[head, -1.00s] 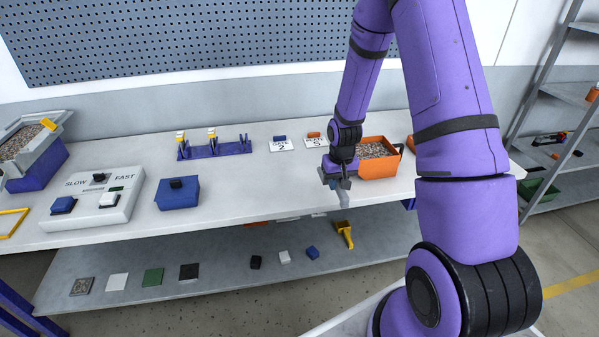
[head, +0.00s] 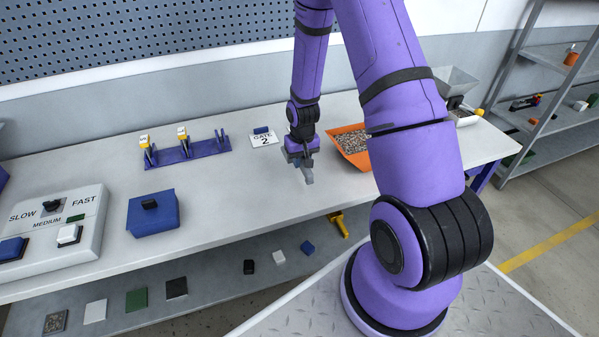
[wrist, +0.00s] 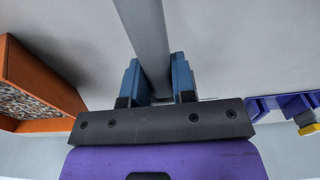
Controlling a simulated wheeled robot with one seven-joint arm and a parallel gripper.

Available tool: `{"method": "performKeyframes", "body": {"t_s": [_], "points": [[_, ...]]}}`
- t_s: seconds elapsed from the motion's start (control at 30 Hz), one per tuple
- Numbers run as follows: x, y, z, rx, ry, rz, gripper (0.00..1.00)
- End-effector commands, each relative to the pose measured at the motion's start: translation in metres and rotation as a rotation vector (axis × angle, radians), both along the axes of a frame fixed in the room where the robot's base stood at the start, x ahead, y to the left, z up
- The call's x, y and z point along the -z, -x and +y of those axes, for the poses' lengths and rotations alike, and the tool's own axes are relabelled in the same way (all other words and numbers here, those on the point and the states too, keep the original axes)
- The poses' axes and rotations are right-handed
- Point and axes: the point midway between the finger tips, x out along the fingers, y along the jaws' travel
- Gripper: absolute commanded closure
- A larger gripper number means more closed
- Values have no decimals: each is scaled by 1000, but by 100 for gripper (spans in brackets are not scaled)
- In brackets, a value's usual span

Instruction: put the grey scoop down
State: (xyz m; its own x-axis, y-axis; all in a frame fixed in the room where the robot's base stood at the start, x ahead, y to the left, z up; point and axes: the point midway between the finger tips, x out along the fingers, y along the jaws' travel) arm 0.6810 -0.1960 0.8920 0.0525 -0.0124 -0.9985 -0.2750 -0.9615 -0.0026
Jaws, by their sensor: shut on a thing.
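My gripper (head: 301,160) is shut on the grey scoop (head: 308,176), which hangs downward from the jaws over the white tabletop (head: 245,185), near its front edge. In the wrist view, the blue fingers of my gripper (wrist: 156,82) are on both sides of the scoop's straight grey bar (wrist: 148,35). The scoop's far end is outside the wrist view. I cannot tell whether the scoop touches the table.
An orange tray of gravel (head: 349,140) stands just right of my gripper. A purple rack with yellow-topped pieces (head: 187,152) and a "2" card (head: 263,139) stand behind left. A blue box (head: 152,213) is farther left. The tabletop between box and gripper is clear.

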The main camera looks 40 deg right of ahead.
Motion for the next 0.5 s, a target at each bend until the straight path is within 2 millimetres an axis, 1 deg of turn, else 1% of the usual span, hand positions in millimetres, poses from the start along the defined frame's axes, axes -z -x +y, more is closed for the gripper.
{"method": "performKeyframes", "body": {"t_s": [0.03,0.1,0.27,0.5], "points": [[6,0,0,0,0,1,100],[11,0,0,0,0,1,100],[19,0,0,0,0,0,100],[49,0,0,0,0,2,100]]}}
